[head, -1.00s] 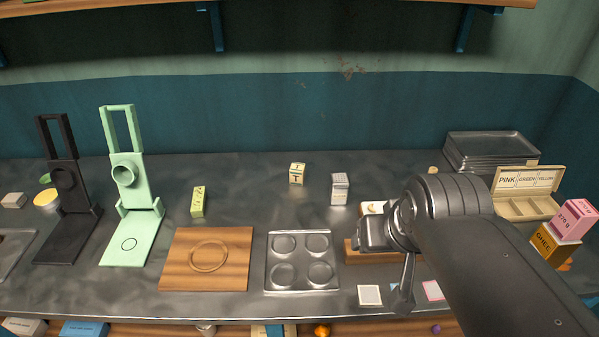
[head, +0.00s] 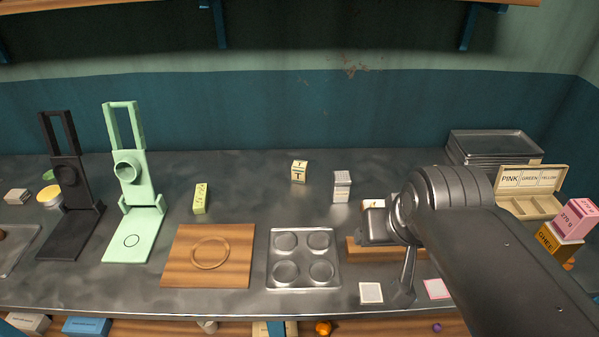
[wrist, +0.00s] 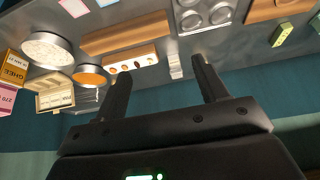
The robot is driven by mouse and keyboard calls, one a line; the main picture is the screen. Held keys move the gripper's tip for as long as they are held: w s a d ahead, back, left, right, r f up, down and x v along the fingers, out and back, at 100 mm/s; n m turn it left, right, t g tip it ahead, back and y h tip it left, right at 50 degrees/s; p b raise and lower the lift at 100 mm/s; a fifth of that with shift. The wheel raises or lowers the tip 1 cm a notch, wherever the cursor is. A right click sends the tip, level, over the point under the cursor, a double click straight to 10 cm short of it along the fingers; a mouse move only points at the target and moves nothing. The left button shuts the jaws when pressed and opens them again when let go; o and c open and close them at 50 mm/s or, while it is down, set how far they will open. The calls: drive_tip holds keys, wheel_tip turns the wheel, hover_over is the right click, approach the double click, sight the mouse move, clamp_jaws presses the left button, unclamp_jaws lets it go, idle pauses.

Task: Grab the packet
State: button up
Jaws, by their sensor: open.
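Several small packets stand on the counter. A small white-grey packet (head: 342,187) with dark markings stands upright at the middle back; in the wrist view a pale packet (wrist: 175,66) shows between my fingers' lines, apart from them. A yellow-green packet (head: 200,198) stands further left and also shows in the wrist view (wrist: 282,34). A cream box marked T (head: 299,172) sits behind. My gripper (wrist: 160,70) is open and empty, its two fingers spread. In the head view my arm hides most of it, right of the white-grey packet.
A metal tray with round wells (head: 303,258) and a wooden board (head: 207,257) lie at the front. Green (head: 134,190) and black (head: 70,195) presses stand left. A sectioned box (head: 529,193) and an orange ghee box (head: 556,242) stand right. Bare counter lies around the packets.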

drive_tip(key=w+a+r, duration=0.1)
drive_tip(key=w+r, duration=0.1)
drive_tip(key=w, duration=0.7)
drive_tip(key=m+g+h, duration=0.1)
drive_tip(key=m, duration=0.2)
hover_over(299, 164)
drive_tip(key=s, duration=0.3)
wheel_tip(299, 164, down, 14)
drive_tip(key=x, duration=0.6)
drive_tip(key=shift+s+a, duration=0.1)
drive_tip(key=shift+a, duration=0.05)
drive_tip(key=x, duration=0.5)
drive_tip(key=shift+s+a+f, duration=0.15)
drive_tip(key=shift+s+f, duration=0.05)
drive_tip(key=shift+s, duration=0.05)
drive_tip(key=c, duration=1.1)
